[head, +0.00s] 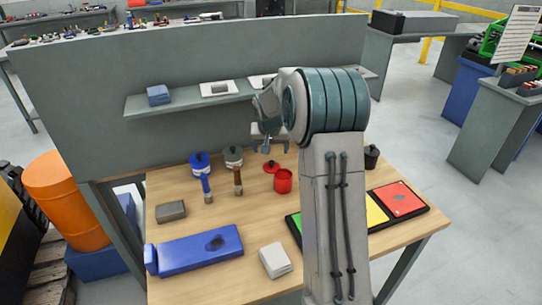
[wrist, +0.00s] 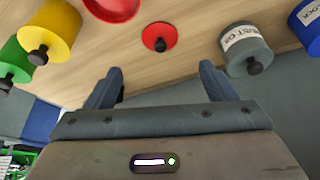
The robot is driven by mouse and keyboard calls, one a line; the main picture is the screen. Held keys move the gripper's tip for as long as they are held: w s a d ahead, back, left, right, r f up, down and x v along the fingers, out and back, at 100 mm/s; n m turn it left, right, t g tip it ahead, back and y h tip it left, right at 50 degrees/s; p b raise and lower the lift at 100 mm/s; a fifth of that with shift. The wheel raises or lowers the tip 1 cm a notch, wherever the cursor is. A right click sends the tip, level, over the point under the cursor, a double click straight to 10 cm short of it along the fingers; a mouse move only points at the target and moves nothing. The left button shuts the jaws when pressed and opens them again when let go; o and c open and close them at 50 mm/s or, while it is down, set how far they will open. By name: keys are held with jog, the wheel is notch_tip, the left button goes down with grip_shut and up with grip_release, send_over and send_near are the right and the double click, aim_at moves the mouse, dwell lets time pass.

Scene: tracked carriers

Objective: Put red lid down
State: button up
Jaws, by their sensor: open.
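The red lid (head: 272,168), a flat disc with a black knob, lies on the wooden table just behind the open-topped red canister (head: 283,182). In the wrist view the lid (wrist: 156,33) is ahead of and between my fingers, with nothing touching it. The red canister's edge (wrist: 112,7) shows at the top of that view, beside the lid and apart from it. My gripper (head: 274,149) is open and empty above the lid; its two spread fingers also show in the wrist view (wrist: 161,80).
A grey canister (head: 233,154) and a blue canister (head: 199,160) stand to the left of the lid. The wrist view shows yellow (wrist: 55,28) and green (wrist: 12,62) canisters. A grey shelf (head: 190,103) runs along the panel behind. The blue box (head: 190,252) lies at front left.

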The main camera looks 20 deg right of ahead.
jog(key=s+a+r+n, duration=0.1)
jog(key=s+a+r, duration=0.3)
jog(key=s, duration=0.4)
jog(key=s+a+r+n, duration=0.1)
jog(key=s+a+r, duration=0.25)
jog(key=s, duration=0.45)
jog(key=s+a+n+y, duration=0.1)
jog(key=s+a, duration=0.1)
jog(key=s, duration=0.8)
jog(key=s+a+n+g, duration=0.1)
jog(key=s+a, duration=0.1)
jog(key=s, duration=0.8)
jog(key=shift+s+a+f+y, duration=0.15)
jog(key=shift+a+f+y, duration=0.1)
jog(key=shift+a+y, duration=0.15)
